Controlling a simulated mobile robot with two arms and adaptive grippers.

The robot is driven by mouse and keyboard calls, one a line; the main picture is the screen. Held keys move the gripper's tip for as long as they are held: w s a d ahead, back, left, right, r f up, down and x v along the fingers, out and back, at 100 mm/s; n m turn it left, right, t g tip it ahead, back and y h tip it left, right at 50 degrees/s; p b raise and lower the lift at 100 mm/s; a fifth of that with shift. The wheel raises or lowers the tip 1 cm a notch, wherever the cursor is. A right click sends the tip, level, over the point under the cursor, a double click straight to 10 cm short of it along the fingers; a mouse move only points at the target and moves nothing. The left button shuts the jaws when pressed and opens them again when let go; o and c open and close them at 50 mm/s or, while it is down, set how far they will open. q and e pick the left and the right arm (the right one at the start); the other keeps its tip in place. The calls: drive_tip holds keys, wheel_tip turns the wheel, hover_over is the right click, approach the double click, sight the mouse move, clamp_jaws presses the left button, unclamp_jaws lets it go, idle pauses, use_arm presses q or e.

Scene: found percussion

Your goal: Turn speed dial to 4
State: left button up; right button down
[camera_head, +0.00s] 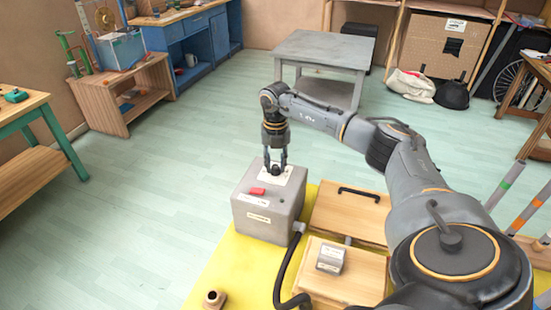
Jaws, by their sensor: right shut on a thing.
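The speed dial (275,169) is a small dark knob on a pale plate on top of a grey box (265,221). My right gripper (275,167) points straight down over the box and is shut on the dial, its fingers on either side of it. The fingers hide much of the dial, and the markings on the plate are too small to read. A red switch (257,191) sits on the box top in front of the dial. My left gripper does not show.
The box stands on a yellow surface (212,270). A black hose (283,275) runs down from its right side. Wooden boxes (345,213) stand to the right, with a small grey block (331,258) on the nearer one. A grey table (325,50) stands behind; the left floor is clear.

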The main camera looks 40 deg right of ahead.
sight(275, 166)
drive_tip(key=shift+r+m, duration=0.1)
drive_tip(key=shift+m, duration=0.3)
drive_tip(key=c, duration=1)
unclamp_jaws()
drive_tip(key=shift+c, duration=0.2)
wheel_tip(275, 166, up, 12)
